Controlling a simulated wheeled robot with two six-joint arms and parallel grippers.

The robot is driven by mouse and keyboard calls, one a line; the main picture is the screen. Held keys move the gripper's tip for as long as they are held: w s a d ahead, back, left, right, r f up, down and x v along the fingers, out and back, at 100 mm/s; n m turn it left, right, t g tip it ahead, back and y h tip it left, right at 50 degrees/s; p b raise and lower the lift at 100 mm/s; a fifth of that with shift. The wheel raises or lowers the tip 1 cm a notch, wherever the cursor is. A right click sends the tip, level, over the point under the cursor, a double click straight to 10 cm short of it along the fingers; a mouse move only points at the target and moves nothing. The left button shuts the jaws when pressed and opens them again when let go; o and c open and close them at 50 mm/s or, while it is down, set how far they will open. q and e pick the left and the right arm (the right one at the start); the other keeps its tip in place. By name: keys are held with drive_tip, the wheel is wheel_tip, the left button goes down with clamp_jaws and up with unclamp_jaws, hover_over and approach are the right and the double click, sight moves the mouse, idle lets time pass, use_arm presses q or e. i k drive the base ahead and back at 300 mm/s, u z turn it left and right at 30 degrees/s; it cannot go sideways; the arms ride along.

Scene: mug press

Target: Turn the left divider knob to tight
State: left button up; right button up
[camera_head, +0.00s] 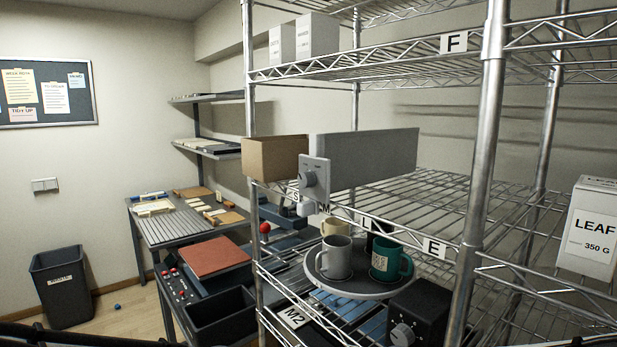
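A grey divider panel (365,157) stands upright on the middle shelf of the wire rack. A light grey plate at its front end carries a round grey knob (309,179) that faces me. The knob's setting and any tight marking are too small to read. Neither of my grippers shows in this view, and nothing touches the knob.
A cardboard box (275,157) stands left of the divider. Below, a round tray (345,290) holds several mugs. A black box with a knob (403,335) sits lower right. A metal rack post (483,150) rises at right. Open floor (120,310) lies at left.

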sight(306, 179)
drive_tip(key=z, duration=2.9)
drive_tip(key=k, duration=0.75)
drive_tip(key=u, duration=2.4)
